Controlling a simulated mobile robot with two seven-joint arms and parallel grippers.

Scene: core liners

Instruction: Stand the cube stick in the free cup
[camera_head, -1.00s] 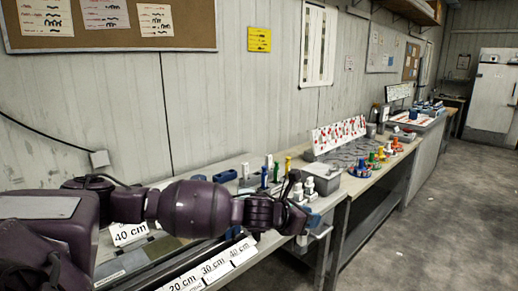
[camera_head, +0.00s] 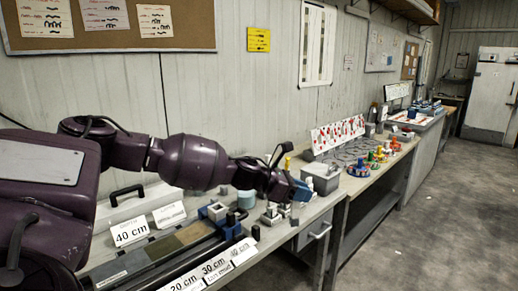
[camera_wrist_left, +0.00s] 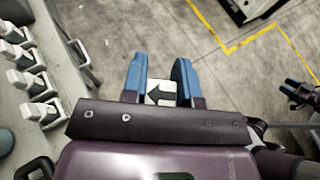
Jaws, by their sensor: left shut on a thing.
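My left gripper (camera_wrist_left: 160,82) is shut on a white-grey block with a black arrow (camera_wrist_left: 160,93), seen between its blue fingers. This may be an end of the cube stick; the rest is hidden. In the head view the gripper (camera_head: 299,191) is over the bench's front part, and what it holds cannot be made out. White-topped grey holders (camera_head: 271,214) stand below and left of it; several (camera_wrist_left: 38,112) line the left of the wrist view. I cannot tell which cup is free. My right gripper (camera_wrist_left: 295,88) shows small at the right edge.
A grey bin (camera_head: 321,179) and coloured pieces (camera_head: 372,166) are farther along. The floor (camera_head: 420,240) is clear.

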